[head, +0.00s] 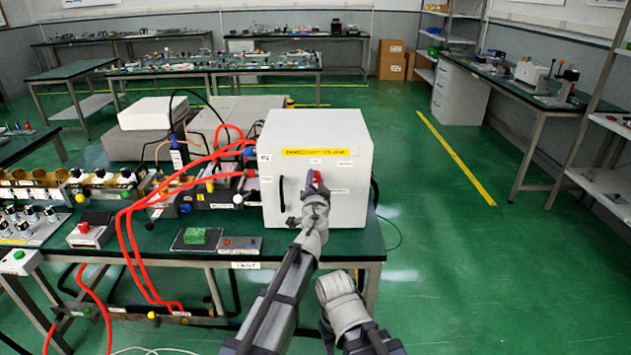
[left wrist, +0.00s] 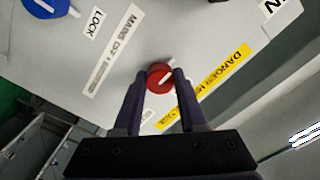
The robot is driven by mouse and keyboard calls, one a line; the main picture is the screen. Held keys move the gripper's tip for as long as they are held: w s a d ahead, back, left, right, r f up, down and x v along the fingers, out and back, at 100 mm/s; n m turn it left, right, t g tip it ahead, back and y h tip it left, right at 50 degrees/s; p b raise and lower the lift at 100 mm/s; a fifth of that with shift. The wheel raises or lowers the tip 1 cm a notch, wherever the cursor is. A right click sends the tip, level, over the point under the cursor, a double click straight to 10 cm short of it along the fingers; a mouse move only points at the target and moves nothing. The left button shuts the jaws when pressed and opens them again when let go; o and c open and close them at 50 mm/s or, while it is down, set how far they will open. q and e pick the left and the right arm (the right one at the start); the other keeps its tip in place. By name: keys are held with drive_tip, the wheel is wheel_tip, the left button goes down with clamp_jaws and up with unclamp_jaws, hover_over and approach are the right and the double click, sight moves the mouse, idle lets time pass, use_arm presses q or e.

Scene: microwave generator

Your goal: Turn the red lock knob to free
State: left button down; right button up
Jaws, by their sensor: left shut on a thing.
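The red lock knob (head: 317,177) is on the front face of the white cabinet (head: 350,208). In the left wrist view the red knob (left wrist: 160,77) is round with a white pointer line. The line slants from lower left to upper right in that picture. My left gripper (head: 314,182) is at the knob, its fingers on either side of it; in the wrist view the dark fingers (left wrist: 158,85) are shut on the knob. A LOCK label (left wrist: 93,23) shows near the top left of the wrist view. Part of my right arm shows low in the head view; its fingertips do not show.
A blue knob (left wrist: 45,5) and a yellow danger label (left wrist: 215,75) are on the same panel. A black handle (head: 282,194) is left of the red knob. Red cables (head: 135,215) and equipment crowd the bench to the left. The floor right of the bench is clear.

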idle(0.4)
use_arm(q)
drive_tip(key=shift+c, duration=2.3)
unclamp_jaws()
drive_tip(key=s, duration=0.7)
drive_tip(key=shift+s, duration=0.4)
use_arm(e)
drive_tip(key=shift+s+d, duration=0.6)
drive_tip(key=shift+s, duration=0.25)
